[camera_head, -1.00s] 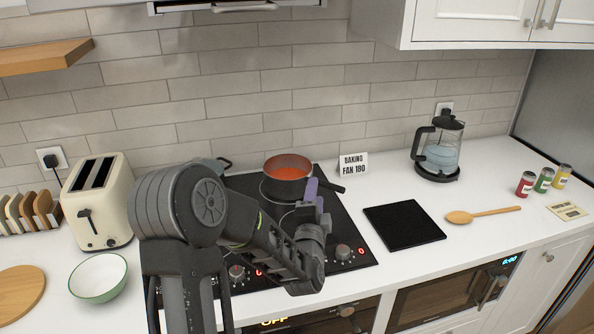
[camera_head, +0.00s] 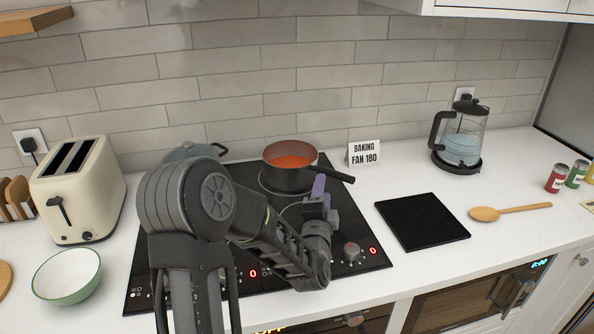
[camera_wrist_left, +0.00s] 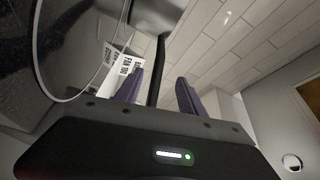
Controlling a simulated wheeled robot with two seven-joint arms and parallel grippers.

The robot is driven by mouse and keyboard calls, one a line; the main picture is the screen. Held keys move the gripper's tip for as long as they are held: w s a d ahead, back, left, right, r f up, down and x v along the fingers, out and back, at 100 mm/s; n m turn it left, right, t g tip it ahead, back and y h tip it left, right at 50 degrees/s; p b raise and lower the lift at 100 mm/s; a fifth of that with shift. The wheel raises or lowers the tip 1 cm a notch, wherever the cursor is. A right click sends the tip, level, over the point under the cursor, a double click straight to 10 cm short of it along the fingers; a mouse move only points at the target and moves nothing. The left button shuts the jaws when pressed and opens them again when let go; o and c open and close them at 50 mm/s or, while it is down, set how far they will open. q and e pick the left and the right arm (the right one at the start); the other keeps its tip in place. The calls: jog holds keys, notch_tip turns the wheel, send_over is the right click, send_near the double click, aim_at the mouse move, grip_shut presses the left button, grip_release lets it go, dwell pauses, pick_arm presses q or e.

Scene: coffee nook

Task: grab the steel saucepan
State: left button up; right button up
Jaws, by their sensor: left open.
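The saucepan (camera_head: 289,178) stands on the black hob, a round pan with orange-red contents and a dark handle (camera_head: 338,174) pointing right. My left gripper (camera_head: 319,188) has purple fingers and is in front of the pan, just below its handle in the head view. In the left wrist view the gripper (camera_wrist_left: 160,92) is open, its two fingers apart. A dark bar (camera_wrist_left: 155,70), apparently the handle, shows between and beyond the fingers. I cannot tell whether it is touched. My right gripper is not in view.
A blue-grey pot (camera_head: 193,151) stands behind my left arm. A "BAKING FAN 180" sign (camera_head: 364,153) stands right of the pan. A black mat (camera_head: 421,222), a wooden spoon (camera_head: 510,211) and a glass kettle (camera_head: 461,140) are farther right. A toaster (camera_head: 78,190) and a bowl (camera_head: 67,276) are left.

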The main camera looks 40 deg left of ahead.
aim_at(310, 171)
pick_arm(q)
jog(key=shift+x, duration=0.75)
jog(key=shift+w+a+p, duration=0.3)
jog(key=shift+w+a, duration=0.05)
jog(key=shift+w, duration=0.1)
jog(key=shift+w+a, duration=0.1)
jog(key=shift+w, duration=0.1)
jog(key=p+x, duration=0.2)
jog(key=x, duration=0.2)
jog(key=shift+w+a+f, duration=0.1)
jog(key=shift+w+a, duration=0.15)
jog(key=shift+a, duration=0.05)
